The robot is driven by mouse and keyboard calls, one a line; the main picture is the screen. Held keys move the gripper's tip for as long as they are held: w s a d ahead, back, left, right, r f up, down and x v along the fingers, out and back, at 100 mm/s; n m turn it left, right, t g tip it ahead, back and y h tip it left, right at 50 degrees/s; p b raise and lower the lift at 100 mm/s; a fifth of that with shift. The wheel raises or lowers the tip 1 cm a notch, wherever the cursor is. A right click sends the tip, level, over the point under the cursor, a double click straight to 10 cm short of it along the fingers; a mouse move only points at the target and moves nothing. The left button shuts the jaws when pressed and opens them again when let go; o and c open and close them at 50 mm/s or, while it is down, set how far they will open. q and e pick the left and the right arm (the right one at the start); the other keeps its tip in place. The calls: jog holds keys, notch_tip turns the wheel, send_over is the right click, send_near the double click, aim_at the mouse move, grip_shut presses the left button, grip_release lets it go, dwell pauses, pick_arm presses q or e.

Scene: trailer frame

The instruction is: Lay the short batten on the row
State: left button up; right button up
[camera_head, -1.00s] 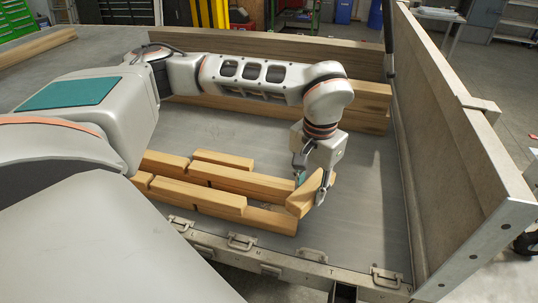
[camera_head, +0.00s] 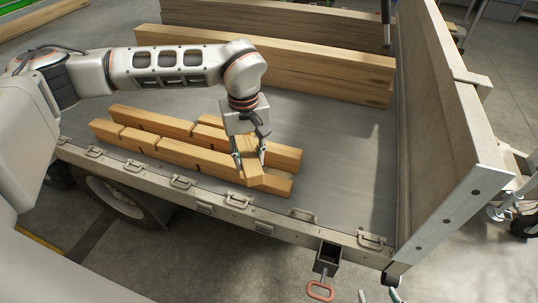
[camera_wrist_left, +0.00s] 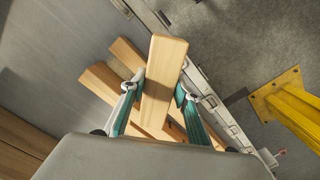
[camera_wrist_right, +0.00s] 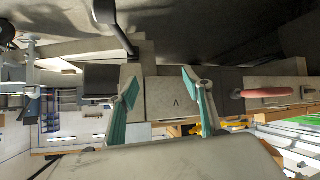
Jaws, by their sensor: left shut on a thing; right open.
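The short batten (camera_head: 248,168) is a light wooden block between the fingers of my left gripper (camera_head: 249,150). In the left wrist view the short batten (camera_wrist_left: 160,85) points away between the teal fingers, crosswise to the timbers below. The row (camera_head: 168,148) is several pale battens laid end to end in two lines on the trailer bed. My left gripper is shut on the batten over the right part of the row; I cannot tell whether the batten touches it. My right gripper (camera_wrist_right: 161,92) is open and empty; its fingertips show at the bottom of the head view, outside the trailer.
The grey trailer bed (camera_head: 345,165) is bare to the right of the row. Long timbers (camera_head: 270,65) lie at the back. A tall side board (camera_head: 440,130) closes the right end. The near edge carries metal latches (camera_head: 302,214). A yellow post (camera_wrist_left: 290,100) stands outside the trailer.

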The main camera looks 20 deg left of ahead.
pick_arm(q)
jog(key=shift+w+d+f+n+b, duration=0.2)
jog(key=shift+w+d+f+n, duration=0.7)
jog(key=shift+f+n, duration=0.7)
jog(key=shift+w+d+f+n+b, duration=0.15)
jog(key=shift+w+d+f+n, duration=0.7)
jog(key=shift+f+n, duration=0.8)
jog(key=shift+w+d+f+n+b, duration=0.2)
jog(key=shift+w+d+f+n, duration=0.7)
jog(key=shift+n, duration=1.15)
jog(key=shift+w+a+f+b, duration=0.1)
jog(key=shift+f+b, duration=0.15)
jog(key=shift+f, duration=0.3)
jog(key=shift+w+a+f+b, duration=0.1)
jog(key=shift+f+b, duration=0.15)
jog(key=shift+f, duration=0.5)
pick_arm(e)
jog(key=shift+s+a+f, duration=0.1)
jog(key=shift+s+f, duration=0.1)
jog(key=shift+f, duration=0.35)
jog(key=shift+s+f, duration=0.15)
jog(key=shift+f, duration=0.4)
pick_arm(q)
jog(key=o, duration=1.2)
jog(key=shift+o, duration=0.2)
jog(key=shift+r, duration=0.1)
pick_arm(e)
jog(key=shift+w, duration=0.1)
